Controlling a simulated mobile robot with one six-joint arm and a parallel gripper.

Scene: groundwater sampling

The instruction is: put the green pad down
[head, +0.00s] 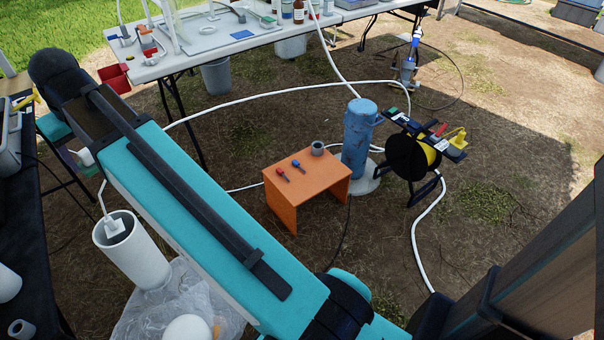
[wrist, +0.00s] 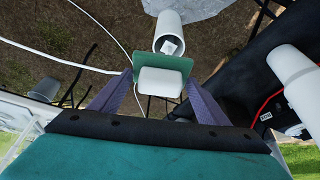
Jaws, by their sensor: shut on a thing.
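The green pad (wrist: 178,65) is in the wrist view, a flat green plate with a white block (wrist: 160,82) on its near side. My gripper (wrist: 160,88) has its two grey-purple fingers on either side of it and is shut on it. The pad is held up above the ground, with a white cylinder (wrist: 167,24) beyond it in the picture. In the head view my arm reaches to the upper left and hides much of that side; the fingers and pad are hard to make out there.
An open white cylinder (head: 140,262) stands at the left by a clear plastic sheet (head: 165,312). A black-covered table (head: 40,255) is at the left edge. A white table (head: 190,60) is at the back. An orange stand (head: 305,185) and a blue well pipe (head: 358,140) are mid-scene. White hoses cross the ground.

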